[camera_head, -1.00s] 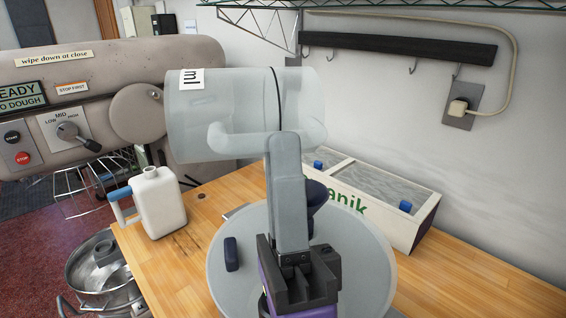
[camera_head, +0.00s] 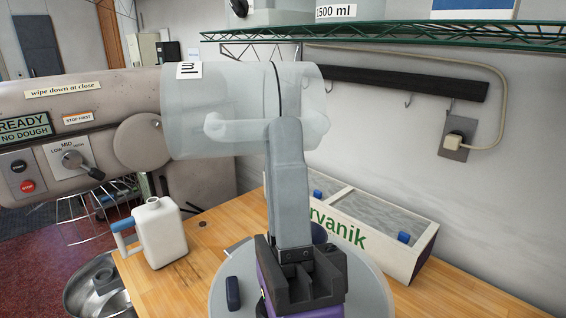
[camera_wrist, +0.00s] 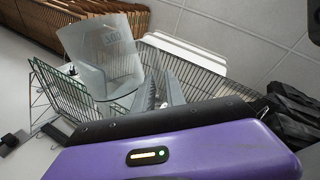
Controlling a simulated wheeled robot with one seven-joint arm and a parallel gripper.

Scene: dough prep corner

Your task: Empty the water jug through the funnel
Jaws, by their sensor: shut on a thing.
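A large translucent jug (camera_head: 200,115) with a loop handle, a dark band and a white "ml" label lies on its side in the air at the upper middle of the head view. My gripper (camera_head: 283,130) is shut on it at the handle. The jug also shows in the wrist view (camera_wrist: 105,60), past my finger tips (camera_wrist: 158,92). I cannot make out water in it. A white canister (camera_head: 162,232) with a blue handle and a short neck stands upright, lower left of the jug.
A grey machine (camera_head: 100,140) with a knob stands left behind the jug. A white crate (camera_head: 400,255) with green lettering is at the right rear. A green wire shelf (camera_head: 390,32) hangs above. A steel bowl (camera_head: 85,290) is lower left. The wooden table (camera_head: 470,295) is bare at right.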

